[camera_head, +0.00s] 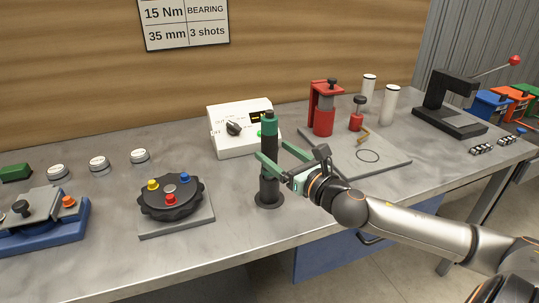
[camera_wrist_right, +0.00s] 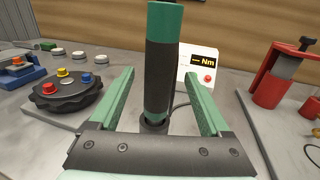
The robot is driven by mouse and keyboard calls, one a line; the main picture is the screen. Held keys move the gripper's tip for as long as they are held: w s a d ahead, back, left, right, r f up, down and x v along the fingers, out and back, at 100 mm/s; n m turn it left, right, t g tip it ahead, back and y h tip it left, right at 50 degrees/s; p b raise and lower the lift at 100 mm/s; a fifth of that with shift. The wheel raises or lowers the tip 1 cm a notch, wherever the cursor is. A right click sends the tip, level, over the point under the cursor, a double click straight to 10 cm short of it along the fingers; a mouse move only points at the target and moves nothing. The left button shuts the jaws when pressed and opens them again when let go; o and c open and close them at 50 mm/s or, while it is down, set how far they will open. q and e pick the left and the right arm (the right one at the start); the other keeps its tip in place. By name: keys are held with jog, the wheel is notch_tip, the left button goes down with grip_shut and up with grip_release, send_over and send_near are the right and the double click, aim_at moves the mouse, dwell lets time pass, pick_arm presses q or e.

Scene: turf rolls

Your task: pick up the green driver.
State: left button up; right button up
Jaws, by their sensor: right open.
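The green driver (camera_head: 269,128) stands upright in a dark round holder (camera_head: 268,195) near the front of the metal bench. It has a green top and a dark grip. In the right wrist view the driver (camera_wrist_right: 160,75) rises between the two green fingers of my right gripper (camera_wrist_right: 166,100), with gaps on both sides. My right gripper (camera_head: 270,160) is open around the driver's middle, coming from the right. The driver's lower end is hidden in the holder. My left gripper is not in either view.
A white controller box (camera_head: 232,143) with a knob and display stands behind the driver. A black dial with coloured buttons (camera_head: 172,196) is to the left. A red press (camera_head: 323,110) stands on a grey plate (camera_head: 390,163) to the right. A black lever press (camera_head: 450,105) is farther right.

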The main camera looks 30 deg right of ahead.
aim_at(266, 142)
jog(key=shift+w+a, duration=0.1)
jog(key=shift+w, duration=0.35)
jog(key=shift+w+r, duration=0.25)
jog(key=shift+w, duration=0.2)
jog(key=w+p, duration=0.1)
jog(key=w, duration=0.1)
jog(key=shift+w+r, duration=0.15)
jog(key=shift+w, duration=0.95)
jog(key=shift+c, duration=0.3)
grip_shut()
